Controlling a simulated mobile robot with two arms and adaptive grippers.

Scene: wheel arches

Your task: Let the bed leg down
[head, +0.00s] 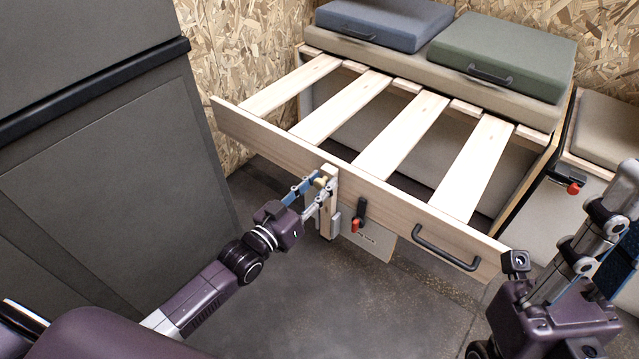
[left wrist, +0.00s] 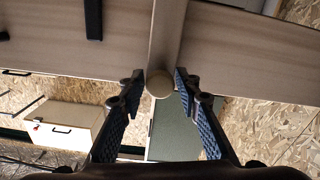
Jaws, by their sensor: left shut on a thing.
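The slatted bed frame is pulled out, and its wooden front board (head: 270,138) spans the head view. The bed leg (head: 329,222) is a narrow wooden post on the outer face of this board, hanging down below it; I cannot tell whether its lower end touches the floor. It also shows in the left wrist view (left wrist: 168,35), with a round wooden knob (left wrist: 160,84) on it. My left gripper (head: 320,187) is at the leg, its fingers shut on the knob from both sides. My right gripper (head: 618,215) is at the right edge, away from the leg, partly cut off.
A red-tipped black latch (head: 358,217) and a black handle (head: 445,248) are on the board, right of the leg. Blue (head: 385,20) and green (head: 505,52) cushions lie behind the slats. A grey cabinet (head: 120,180) stands left. The floor (head: 300,300) in front is clear.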

